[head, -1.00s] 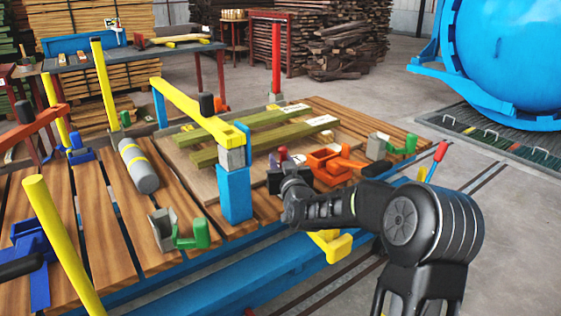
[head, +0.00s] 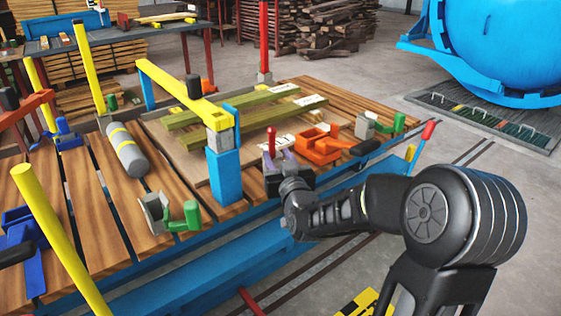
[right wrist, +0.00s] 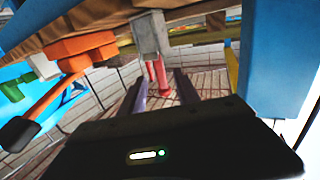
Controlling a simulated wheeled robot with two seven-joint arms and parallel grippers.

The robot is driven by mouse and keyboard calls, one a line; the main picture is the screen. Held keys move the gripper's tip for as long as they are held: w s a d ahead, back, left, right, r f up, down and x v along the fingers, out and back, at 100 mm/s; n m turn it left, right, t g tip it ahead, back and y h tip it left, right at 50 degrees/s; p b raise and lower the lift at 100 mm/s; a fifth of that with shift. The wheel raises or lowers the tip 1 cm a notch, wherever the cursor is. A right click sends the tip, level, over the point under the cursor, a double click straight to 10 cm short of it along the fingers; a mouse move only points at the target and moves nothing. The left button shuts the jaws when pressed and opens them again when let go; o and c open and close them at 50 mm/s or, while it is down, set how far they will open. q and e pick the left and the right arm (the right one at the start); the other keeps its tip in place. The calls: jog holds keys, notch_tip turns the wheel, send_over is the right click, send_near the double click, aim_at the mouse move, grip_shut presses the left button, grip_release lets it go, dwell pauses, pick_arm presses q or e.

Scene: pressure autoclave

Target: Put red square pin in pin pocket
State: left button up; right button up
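A small red pin (head: 271,140) stands upright at the cart's near edge in the head view, beside my right gripper (head: 279,158). In the right wrist view, a pinkish-red upright (right wrist: 160,78) shows between the two purple-grey fingers of my right gripper (right wrist: 160,85). The fingers are apart, with gaps seen beside the red part. A grey block (right wrist: 150,35) adjoins the red part. An orange open box (head: 318,146) lies just right of the gripper. I cannot tell which part is the pin pocket. My left gripper is not in view.
A blue post (head: 224,178) with a grey block stands left of my right gripper. A yellow beam (head: 180,85) runs back from it. A green-handled clamp (head: 386,124) is at right. A blue vessel (head: 490,50) stands behind. Bare floor lies at right.

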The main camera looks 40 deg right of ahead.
jog(key=shift+v, duration=1.35)
dwell(0.5)
